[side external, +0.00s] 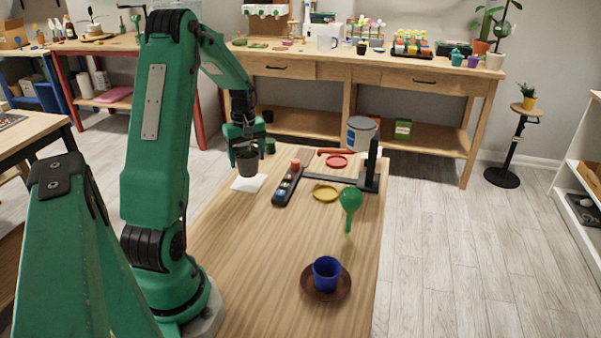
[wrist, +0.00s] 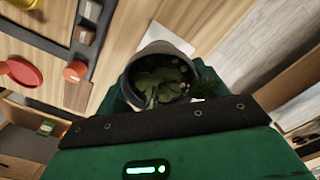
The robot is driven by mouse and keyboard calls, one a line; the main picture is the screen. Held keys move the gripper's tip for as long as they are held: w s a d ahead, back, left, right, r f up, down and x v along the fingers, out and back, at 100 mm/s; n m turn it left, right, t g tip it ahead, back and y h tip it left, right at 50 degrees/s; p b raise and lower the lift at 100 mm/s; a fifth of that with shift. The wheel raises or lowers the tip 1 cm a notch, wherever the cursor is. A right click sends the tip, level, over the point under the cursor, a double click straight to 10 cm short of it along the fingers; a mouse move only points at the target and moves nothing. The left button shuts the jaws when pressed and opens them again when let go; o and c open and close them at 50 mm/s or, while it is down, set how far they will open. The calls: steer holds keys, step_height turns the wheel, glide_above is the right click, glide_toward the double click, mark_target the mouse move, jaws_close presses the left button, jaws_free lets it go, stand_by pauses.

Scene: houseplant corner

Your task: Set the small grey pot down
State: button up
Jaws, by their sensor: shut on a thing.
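The small grey pot (side external: 247,164) is between the fingers of my gripper (side external: 246,147) at the far left part of the wooden table. My gripper is shut on it. The pot looks upright and overlaps the white sheet (side external: 243,185) in the side view; I cannot tell whether its base touches the sheet. In the wrist view the pot (wrist: 133,88) shows from above with dark green leaves inside, and a corner of the white sheet (wrist: 169,38) shows beyond its rim. The fingertips are largely hidden there.
A blue pot (side external: 326,270) sits on a brown saucer (side external: 308,284). The near-left tabletop is clear.

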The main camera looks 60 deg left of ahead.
mark_target(248, 167)
steer(key=shift+f, duration=2)
steer(key=shift+f, duration=0.15)
steer(key=o, duration=1.1)
step_height(248, 167, up, 12)
steer(key=shift+r, duration=0.2)
